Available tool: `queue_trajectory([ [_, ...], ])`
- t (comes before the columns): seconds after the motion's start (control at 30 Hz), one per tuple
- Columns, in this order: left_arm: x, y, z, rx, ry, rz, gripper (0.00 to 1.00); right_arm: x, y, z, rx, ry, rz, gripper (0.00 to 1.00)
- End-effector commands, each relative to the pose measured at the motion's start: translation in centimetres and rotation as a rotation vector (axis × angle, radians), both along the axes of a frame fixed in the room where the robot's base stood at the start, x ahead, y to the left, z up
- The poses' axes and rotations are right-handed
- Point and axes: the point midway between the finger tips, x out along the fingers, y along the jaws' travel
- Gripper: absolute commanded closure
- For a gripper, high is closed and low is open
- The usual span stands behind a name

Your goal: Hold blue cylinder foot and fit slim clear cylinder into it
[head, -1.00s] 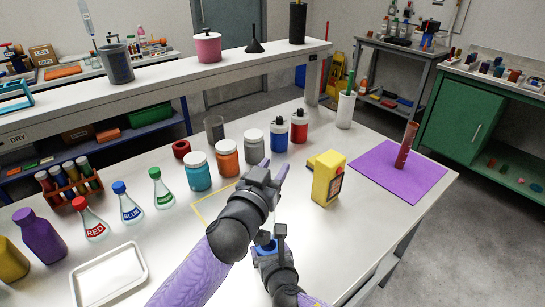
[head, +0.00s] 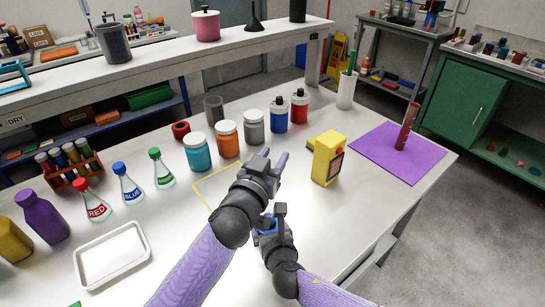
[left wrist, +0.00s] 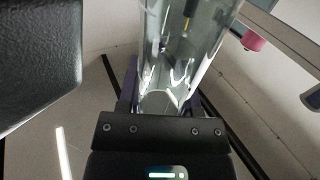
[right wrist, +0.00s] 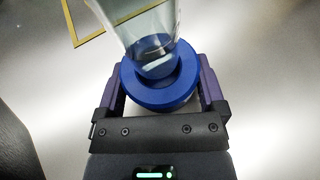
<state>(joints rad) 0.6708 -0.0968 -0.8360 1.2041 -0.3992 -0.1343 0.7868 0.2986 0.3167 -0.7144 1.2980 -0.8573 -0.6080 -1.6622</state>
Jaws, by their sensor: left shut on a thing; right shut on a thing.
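My left gripper (head: 270,163) is shut on the slim clear cylinder, which shows as a transparent tube in the left wrist view (left wrist: 180,50). My right gripper (head: 272,220) is just below and nearer to me, shut on the blue cylinder foot. In the right wrist view the foot (right wrist: 180,97) is a thick blue ring between the fingers. The clear cylinder's lower end (right wrist: 145,30) is over the foot's opening, slightly tilted in that view. I cannot tell whether it is inside the opening or just above it. The left arm hides most of the cylinder in the head view.
A yellow device (head: 326,158) stands right of the grippers. A purple mat (head: 400,155) holds a reddish-brown cylinder (head: 406,127). Several lidded jars and bottles stand behind, including a teal jar (head: 197,152). A white tray (head: 112,255) lies at front left.

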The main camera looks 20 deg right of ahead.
Motion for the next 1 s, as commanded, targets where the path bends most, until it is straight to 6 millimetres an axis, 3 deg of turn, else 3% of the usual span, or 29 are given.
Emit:
queue_trajectory([
  [1.0,0.03,0.0,-0.49,-0.001,0.0,0.0,1.0,0.0,0.0,0.01,0.0,0.0,0.0,0.68],
])
